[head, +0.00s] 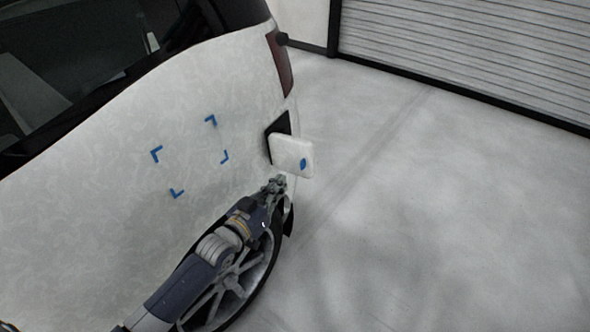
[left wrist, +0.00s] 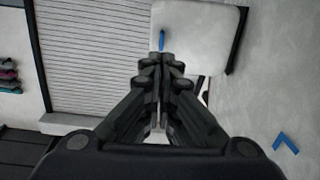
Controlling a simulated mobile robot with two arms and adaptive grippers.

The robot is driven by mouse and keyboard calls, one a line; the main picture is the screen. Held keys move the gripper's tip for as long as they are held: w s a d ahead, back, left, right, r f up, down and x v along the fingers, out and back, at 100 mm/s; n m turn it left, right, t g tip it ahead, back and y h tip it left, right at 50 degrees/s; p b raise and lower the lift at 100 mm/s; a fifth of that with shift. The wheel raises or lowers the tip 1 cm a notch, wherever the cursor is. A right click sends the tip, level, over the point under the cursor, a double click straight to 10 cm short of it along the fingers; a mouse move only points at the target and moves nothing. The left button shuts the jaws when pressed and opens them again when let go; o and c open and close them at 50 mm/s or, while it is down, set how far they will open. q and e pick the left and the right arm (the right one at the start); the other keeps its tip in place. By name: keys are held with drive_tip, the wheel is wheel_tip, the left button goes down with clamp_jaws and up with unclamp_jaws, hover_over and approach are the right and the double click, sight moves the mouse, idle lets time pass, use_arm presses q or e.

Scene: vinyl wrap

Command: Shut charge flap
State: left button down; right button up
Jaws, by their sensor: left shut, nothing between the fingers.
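The white charge flap (head: 291,155) stands open from the side of the white car, with a blue mark on its face. Behind it shows the dark charge opening (head: 279,129). My left gripper (head: 278,182) is shut and empty, just below the flap's lower edge in the head view. In the left wrist view the flap (left wrist: 195,32) lies beyond the closed fingertips (left wrist: 163,58), which overlap its edge in the picture. I cannot tell whether they touch it. My right gripper is not in view.
The car's side panel (head: 80,150) carries blue corner marks (head: 211,120). The rear wheel (head: 243,285) is below my left arm. A roller door (head: 470,50) stands at the back, and the floor (head: 430,220) to the right is clear.

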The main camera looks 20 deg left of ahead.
sight(301, 164)
use_arm(q)
drive_tip(key=x, duration=0.6)
drive_tip(key=shift+w+d, duration=0.1)
drive_tip(key=shift+w, duration=0.2)
drive_tip(key=shift+w+d, duration=0.15)
drive_tip(key=shift+w, duration=0.6)
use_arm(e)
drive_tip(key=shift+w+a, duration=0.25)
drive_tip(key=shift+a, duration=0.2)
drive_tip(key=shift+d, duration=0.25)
